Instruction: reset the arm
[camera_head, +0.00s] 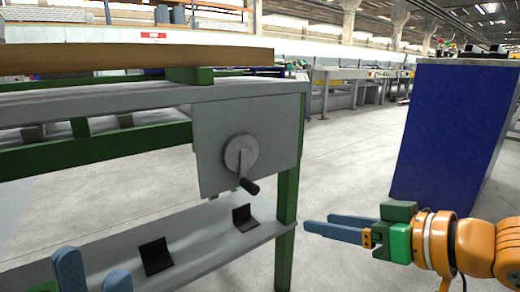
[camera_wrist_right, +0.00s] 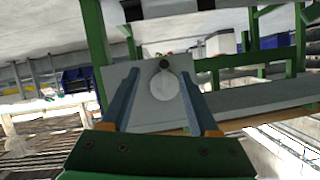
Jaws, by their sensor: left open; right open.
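My right gripper (camera_head: 340,228) comes in from the right in the head view, on an orange arm. Its two blue fingers are apart with nothing between them, and it is to the right of the table's green leg. It also shows in the right wrist view (camera_wrist_right: 164,112), with the crank plate beyond its fingers. My left gripper (camera_head: 94,275) shows only as two blue fingertips at the bottom left edge, apart and empty. The grey crank wheel (camera_head: 240,155) with a black handle (camera_head: 249,186) is on the table's end plate. It also shows in the right wrist view (camera_wrist_right: 164,86).
The runout table (camera_head: 130,98) has a grey top, green legs and a wooden beam (camera_head: 130,59) on it. Two black brackets (camera_head: 155,256) are on its lower shelf. A blue cabinet (camera_head: 450,130) stands at the right. Open floor lies between.

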